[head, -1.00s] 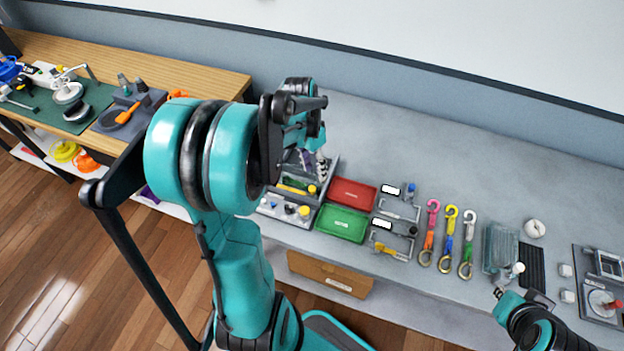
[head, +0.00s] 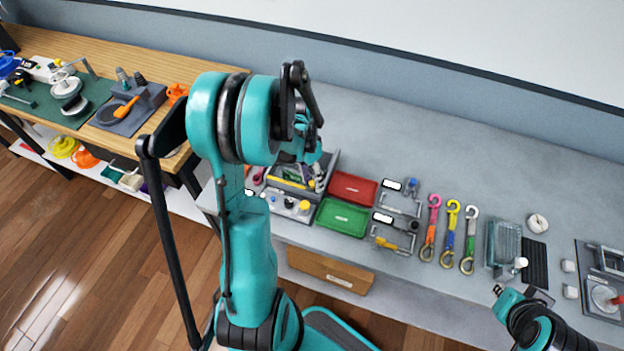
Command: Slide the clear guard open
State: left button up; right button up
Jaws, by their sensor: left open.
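The clear guard (head: 504,240) is a see-through box on the grey bench at the right. A white knob (head: 520,262) stands at its lower right corner, and a black ribbed strip (head: 535,265) lies just right of it. My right gripper (head: 498,290) is at the front edge of the bench, below the guard and apart from it in the picture; its jaws are too small to read. My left gripper (head: 303,95) is open, raised in front of the back of the bench, far left of the guard, partly hidden by its own arm.
Red (head: 352,189) and green (head: 342,217) trays, and several coloured straps with hooks (head: 452,235), lie left of the guard. A white round item (head: 537,223) sits behind it. A grey panel (head: 603,280) is further right. The back of the bench is clear.

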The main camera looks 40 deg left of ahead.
pick_arm(q)
grip_shut()
jog(key=w+a, duration=0.1)
jog(key=w, duration=0.2)
jog(key=w+a, duration=0.1)
jog(key=w, duration=0.2)
jog(key=w+a, duration=0.1)
jog(key=w, duration=0.2)
jog(key=shift+w+b, duration=0.15)
jog(key=shift+b, duration=0.25)
jog(key=shift+c, duration=1.1)
grip_release()
jog(key=shift+o, duration=1.1)
jog(key=shift+w, duration=0.1)
